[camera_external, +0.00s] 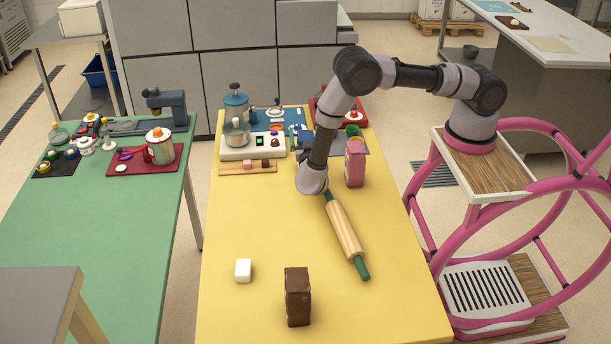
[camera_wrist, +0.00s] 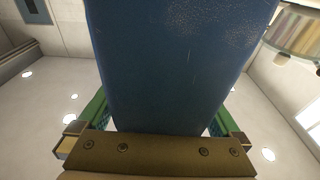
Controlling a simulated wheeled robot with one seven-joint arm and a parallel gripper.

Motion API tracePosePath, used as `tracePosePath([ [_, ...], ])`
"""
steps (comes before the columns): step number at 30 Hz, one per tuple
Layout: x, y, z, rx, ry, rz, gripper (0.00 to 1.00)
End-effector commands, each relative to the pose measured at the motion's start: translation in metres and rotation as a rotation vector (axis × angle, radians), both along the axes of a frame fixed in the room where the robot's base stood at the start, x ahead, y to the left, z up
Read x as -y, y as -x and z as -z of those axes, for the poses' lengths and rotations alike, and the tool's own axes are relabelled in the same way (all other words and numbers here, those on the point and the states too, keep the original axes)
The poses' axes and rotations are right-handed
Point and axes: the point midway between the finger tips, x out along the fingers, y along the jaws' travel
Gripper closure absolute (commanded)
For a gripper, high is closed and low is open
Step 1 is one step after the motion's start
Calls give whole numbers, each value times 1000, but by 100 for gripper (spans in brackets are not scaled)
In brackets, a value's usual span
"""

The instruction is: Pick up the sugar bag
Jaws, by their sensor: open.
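My gripper (camera_wrist: 160,108) is open in the wrist view, with a green finger at each side. A large blue block-like thing (camera_wrist: 175,60) fills the space between and beyond the fingers; I cannot tell whether it is the sugar bag or whether the fingers touch it. In the outside view my arm reaches over the yellow table (camera_external: 225,310), and its wrist hides most of the gripper. A pink bag (camera_external: 355,165) stands upright just right of the wrist. A dark brown bag (camera_external: 297,296) stands upright at the near end. No label is readable on either.
A rolling pin (camera_external: 345,228) lies right of centre, close to my wrist. A white cube (camera_external: 243,270) sits at the near left. A white appliance (camera_external: 238,147), a wooden board (camera_external: 235,168) and small items crowd the far end. The table's left middle is clear.

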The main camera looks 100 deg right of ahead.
Motion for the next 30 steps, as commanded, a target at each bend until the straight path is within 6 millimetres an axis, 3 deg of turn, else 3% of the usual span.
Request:
tracePosePath([
  [3,0,0,0,0,0,0,4],
  [9,0,0,0,0,0,0,80],
  [11,0,0,0,0,0,0,100],
  [22,0,0,-6,3,1,1,100],
  [30,-1,0,-47,6,2,0,100],
])
